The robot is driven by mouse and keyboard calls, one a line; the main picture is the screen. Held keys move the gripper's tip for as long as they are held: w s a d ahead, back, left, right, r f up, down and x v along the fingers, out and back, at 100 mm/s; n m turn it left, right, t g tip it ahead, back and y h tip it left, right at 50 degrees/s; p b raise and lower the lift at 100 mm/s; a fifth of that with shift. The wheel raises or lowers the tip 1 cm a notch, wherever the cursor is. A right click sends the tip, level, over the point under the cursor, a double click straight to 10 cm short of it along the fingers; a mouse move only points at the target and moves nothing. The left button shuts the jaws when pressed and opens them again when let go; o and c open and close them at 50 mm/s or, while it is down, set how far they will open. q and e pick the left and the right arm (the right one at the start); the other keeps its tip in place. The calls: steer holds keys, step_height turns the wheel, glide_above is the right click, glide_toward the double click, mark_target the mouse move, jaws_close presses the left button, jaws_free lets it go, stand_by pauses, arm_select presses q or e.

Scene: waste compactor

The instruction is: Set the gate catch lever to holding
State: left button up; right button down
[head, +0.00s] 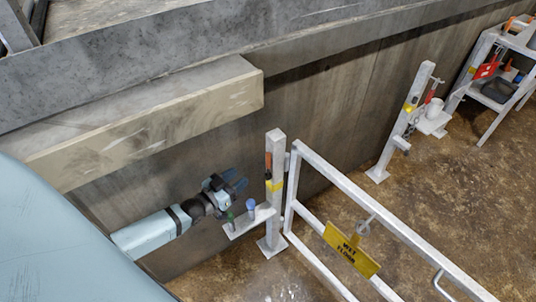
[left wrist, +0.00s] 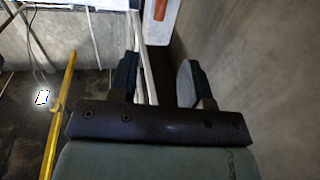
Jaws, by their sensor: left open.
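A small orange-red handle (head: 268,160) shows on the near white gate post (head: 276,145), above a yellow-and-black patch; it looks like the catch lever, but its setting cannot be told. In the left wrist view an orange part (left wrist: 160,9) shows at the top edge, against a white post (left wrist: 163,27). The white gate (head: 340,192) stands beside this post. My left gripper (head: 238,184) is open and empty, a little left of the post and apart from the handle. In the left wrist view its fingers (left wrist: 157,78) are spread with nothing between them. My right gripper is not in view.
A small shelf (head: 250,221) on the near post carries a green and a blue item. A yellow wet-floor sign (head: 350,250) hangs on the gate. A farther post (head: 404,122) and a white rack (head: 500,85) stand at the right. The concrete wall (head: 325,110) runs behind.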

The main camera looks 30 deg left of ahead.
mark_target(268, 165)
arm_select(q)
steer(key=w+d, duration=0.2)
steer(key=w, duration=0.9)
steer(key=shift+w+d+b, duration=0.2)
steer(key=shift+w+b, duration=0.1)
steer(key=shift+w, duration=0.1)
jaws_close()
